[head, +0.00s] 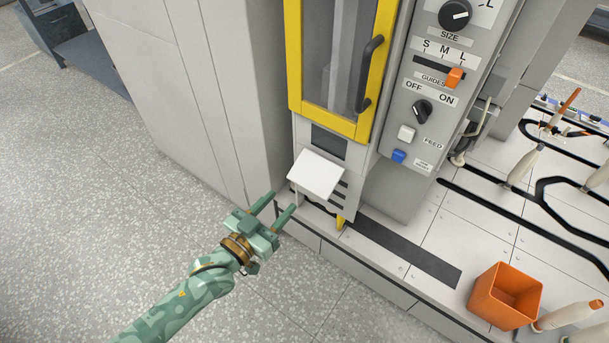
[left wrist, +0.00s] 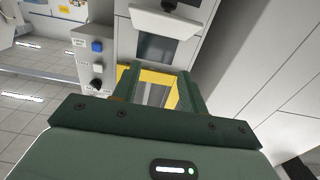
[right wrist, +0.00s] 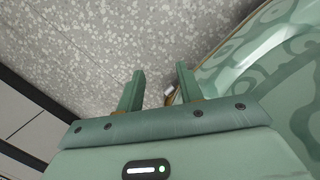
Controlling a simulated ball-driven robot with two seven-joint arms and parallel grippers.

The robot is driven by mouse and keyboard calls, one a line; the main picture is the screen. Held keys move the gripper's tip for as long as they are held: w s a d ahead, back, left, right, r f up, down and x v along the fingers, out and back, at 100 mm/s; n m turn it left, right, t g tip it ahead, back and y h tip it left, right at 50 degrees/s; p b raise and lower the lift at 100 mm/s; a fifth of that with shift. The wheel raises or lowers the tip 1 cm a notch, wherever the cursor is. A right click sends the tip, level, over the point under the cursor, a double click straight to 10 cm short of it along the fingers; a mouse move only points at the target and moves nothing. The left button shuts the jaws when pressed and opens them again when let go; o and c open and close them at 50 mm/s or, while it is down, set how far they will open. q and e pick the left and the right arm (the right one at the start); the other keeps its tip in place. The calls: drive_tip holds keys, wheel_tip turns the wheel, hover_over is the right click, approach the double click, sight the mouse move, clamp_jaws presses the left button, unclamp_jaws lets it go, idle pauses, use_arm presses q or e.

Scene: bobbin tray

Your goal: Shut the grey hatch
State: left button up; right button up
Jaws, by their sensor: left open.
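The grey hatch (head: 316,175) is a pale flap standing out, tilted, from the machine front below the yellow-framed door. A dark rectangular opening (head: 328,142) shows just above it. The hatch also shows at the top of the left wrist view (left wrist: 165,20), with the dark opening (left wrist: 157,47) beside it. My left gripper (head: 283,203) is open and empty, in front of and below left of the hatch, apart from it in the head view. My right gripper (right wrist: 160,70) is open and empty over the speckled floor, outside the head view.
The yellow-framed door (head: 293,55) with a dark handle is above the hatch. A control panel (head: 430,85) with knobs and buttons is to its right. An orange bin (head: 505,296) and bobbins stand on the tiled deck at right. Floor at left is free.

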sight(306, 187)
use_arm(q)
drive_tip(key=b+x, duration=0.2)
drive_tip(key=x, duration=0.3)
drive_tip(key=b+x, duration=0.2)
drive_tip(key=x, duration=0.4)
drive_tip(key=shift+f, duration=0.2)
drive_tip(key=shift+w+d+r, duration=0.1)
drive_tip(key=shift+r, duration=0.05)
use_arm(e)
drive_tip(key=w+n+h, duration=0.1)
drive_tip(key=w, duration=0.9)
drive_tip(key=shift+w+r+n+t, duration=0.2)
drive_tip(key=shift+r+n+t, duration=0.1)
drive_tip(key=shift+n+t, duration=0.1)
drive_tip(key=shift+d, duration=0.1)
use_arm(q)
clamp_jaws()
